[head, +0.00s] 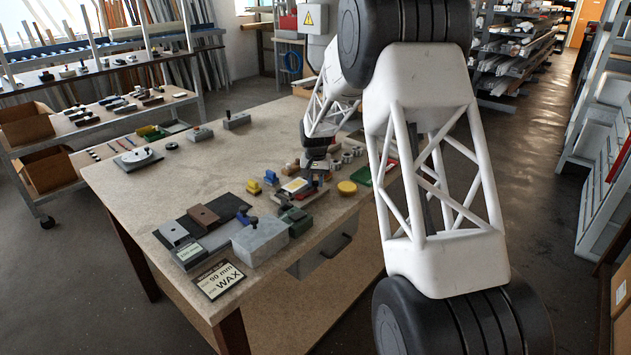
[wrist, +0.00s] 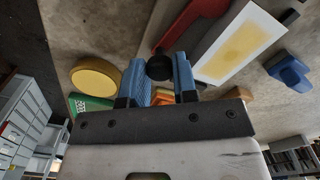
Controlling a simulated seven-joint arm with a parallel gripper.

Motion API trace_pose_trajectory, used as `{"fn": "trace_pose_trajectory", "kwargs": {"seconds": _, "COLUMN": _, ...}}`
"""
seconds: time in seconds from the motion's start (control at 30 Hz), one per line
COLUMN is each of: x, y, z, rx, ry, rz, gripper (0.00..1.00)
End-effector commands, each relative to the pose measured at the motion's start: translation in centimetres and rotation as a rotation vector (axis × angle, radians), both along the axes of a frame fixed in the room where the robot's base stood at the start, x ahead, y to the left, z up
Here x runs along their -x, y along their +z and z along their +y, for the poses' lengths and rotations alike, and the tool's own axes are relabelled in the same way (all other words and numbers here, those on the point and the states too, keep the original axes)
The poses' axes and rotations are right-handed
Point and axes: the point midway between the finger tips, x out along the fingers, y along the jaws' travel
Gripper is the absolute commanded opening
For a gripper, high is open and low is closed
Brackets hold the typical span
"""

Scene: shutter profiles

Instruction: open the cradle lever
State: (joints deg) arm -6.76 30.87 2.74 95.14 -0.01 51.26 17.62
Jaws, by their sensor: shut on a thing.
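In the wrist view a red lever (wrist: 190,22) with a black ball knob (wrist: 159,67) comes down from the top. My gripper (wrist: 158,80) has its two blue fingers on either side of the knob and is shut on it. The lever's far end runs out of the picture, so its pivot is hidden. Beside the lever is a white plate with a yellow patch (wrist: 240,45). In the head view my gripper (head: 317,166) is low over the right part of the bench, beside the white-and-yellow plate (head: 295,186). The fingers and knob are too small to make out there.
A yellow round tin (head: 347,187) and a green tray (head: 362,177) lie right of my gripper. Yellow and blue blocks (head: 254,187) stand to its left. A grey block (head: 260,241) and a WAX sign (head: 218,280) are at the front. The bench's middle (head: 200,170) is clear.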

Motion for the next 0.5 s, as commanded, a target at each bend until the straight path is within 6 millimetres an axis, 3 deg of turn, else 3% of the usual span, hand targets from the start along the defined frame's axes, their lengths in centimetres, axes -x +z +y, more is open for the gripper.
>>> {"fn": "trace_pose_trajectory", "kwargs": {"seconds": 0.5, "x": 1.6, "y": 0.0, "z": -0.8, "rx": 0.000, "ry": -0.269, "rz": 0.000, "gripper": 0.00}}
